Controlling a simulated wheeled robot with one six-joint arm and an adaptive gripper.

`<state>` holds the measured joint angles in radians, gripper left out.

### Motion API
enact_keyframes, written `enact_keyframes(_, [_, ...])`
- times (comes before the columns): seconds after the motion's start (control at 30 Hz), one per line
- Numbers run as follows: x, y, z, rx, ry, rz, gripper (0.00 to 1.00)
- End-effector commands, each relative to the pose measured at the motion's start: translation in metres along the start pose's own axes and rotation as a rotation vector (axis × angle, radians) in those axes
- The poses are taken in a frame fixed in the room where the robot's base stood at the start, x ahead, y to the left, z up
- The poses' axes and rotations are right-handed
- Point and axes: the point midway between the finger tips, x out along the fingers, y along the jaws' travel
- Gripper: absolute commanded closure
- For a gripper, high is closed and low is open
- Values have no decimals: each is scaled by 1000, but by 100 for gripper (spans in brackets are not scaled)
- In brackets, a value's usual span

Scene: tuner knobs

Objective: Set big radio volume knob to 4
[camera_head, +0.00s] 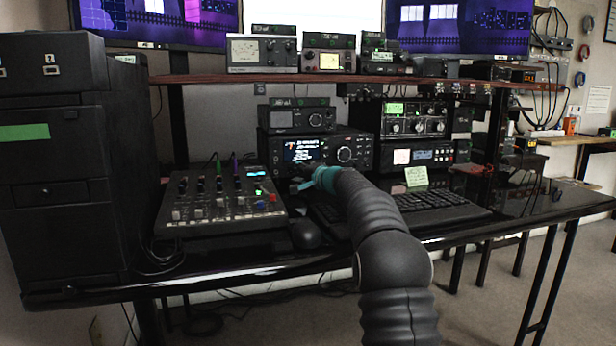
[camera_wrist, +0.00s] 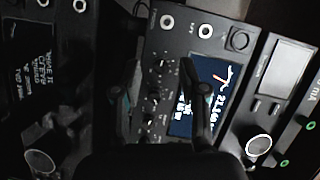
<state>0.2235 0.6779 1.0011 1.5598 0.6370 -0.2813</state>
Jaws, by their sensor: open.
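The big radio (camera_head: 321,150) is a black box with a lit blue screen, standing at the back of the desk. Its large dial is at right of the screen in the head view. In the wrist view the radio (camera_wrist: 228,62) appears turned sideways, with a row of small dark knobs (camera_wrist: 154,95) beside its screen. I cannot read which is volume or where it points. My gripper (camera_head: 308,181) is at the front of the radio, low and left. In the wrist view my gripper (camera_wrist: 163,85) is open, its fingers on either side of the small knobs. Contact is unclear.
A mixer (camera_head: 220,205) lies left of my gripper, and a keyboard (camera_head: 435,205) lies right. A smaller radio (camera_head: 297,117) sits on the big one. More equipment (camera_head: 413,120) stands to the right. The glossy desk mirrors the radio.

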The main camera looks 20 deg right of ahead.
Motion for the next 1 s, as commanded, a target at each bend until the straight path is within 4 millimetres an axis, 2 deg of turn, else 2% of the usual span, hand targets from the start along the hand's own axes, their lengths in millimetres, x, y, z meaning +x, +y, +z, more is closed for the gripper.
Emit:
enact_keyframes(0.17, [-25, -1, 0, 0, 2, 1, 57])
enact_keyframes(0.4, [-72, -1, -1, -1, 3, 1, 57])
enact_keyframes(0.6, [-101, 0, -1, 0, 2, 0, 57])
enact_keyframes(0.8, [-112, 0, 0, -2, 1, 0, 57])
enact_keyframes(1.0, [-113, 0, 0, -2, 1, 0, 57])
